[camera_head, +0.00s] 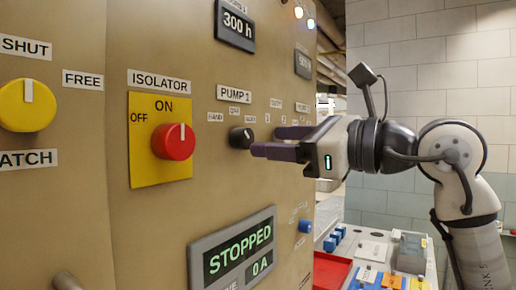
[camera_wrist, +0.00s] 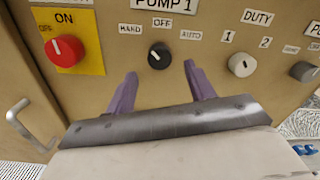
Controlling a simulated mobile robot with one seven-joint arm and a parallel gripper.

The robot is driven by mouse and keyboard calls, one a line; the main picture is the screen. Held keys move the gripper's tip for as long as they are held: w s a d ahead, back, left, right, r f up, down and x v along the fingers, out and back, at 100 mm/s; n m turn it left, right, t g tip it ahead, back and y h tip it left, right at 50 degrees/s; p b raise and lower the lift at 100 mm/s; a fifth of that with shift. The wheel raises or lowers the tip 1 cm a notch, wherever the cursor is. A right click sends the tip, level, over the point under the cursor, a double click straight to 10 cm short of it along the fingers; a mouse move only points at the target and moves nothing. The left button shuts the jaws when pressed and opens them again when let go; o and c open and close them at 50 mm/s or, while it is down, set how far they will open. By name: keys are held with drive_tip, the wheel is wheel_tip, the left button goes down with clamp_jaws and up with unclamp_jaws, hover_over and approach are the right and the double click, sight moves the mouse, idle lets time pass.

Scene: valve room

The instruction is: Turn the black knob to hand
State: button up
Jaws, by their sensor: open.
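The small black knob (camera_head: 241,137) sits on the tan panel under the PUMP 1 label (camera_head: 235,93). In the wrist view the black knob (camera_wrist: 159,55) has labels HAND (camera_wrist: 130,29) on its left, OFF (camera_wrist: 162,23) above and AUTO (camera_wrist: 191,36) on its right. Its pale pointer mark looks roughly upward, towards OFF; the exact angle is hard to tell. My gripper (camera_head: 264,141) reaches in from the right, its purple fingers pointing at the panel. In the wrist view my gripper (camera_wrist: 160,72) is open and empty, with its fingertips apart on either side of the knob and just short of it.
A red isolator knob (camera_head: 174,141) on a yellow plate is left of the black knob. A white DUTY knob (camera_wrist: 242,64) and a grey knob (camera_wrist: 303,71) lie to the right. A display (camera_head: 236,251) below reads STOPPED, 0 A. A metal handle (camera_wrist: 25,124) sticks out lower left.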

drive_tip(key=b+v, duration=0.1)
drive_tip(key=v, duration=0.8)
drive_tip(key=shift+b, duration=0.4)
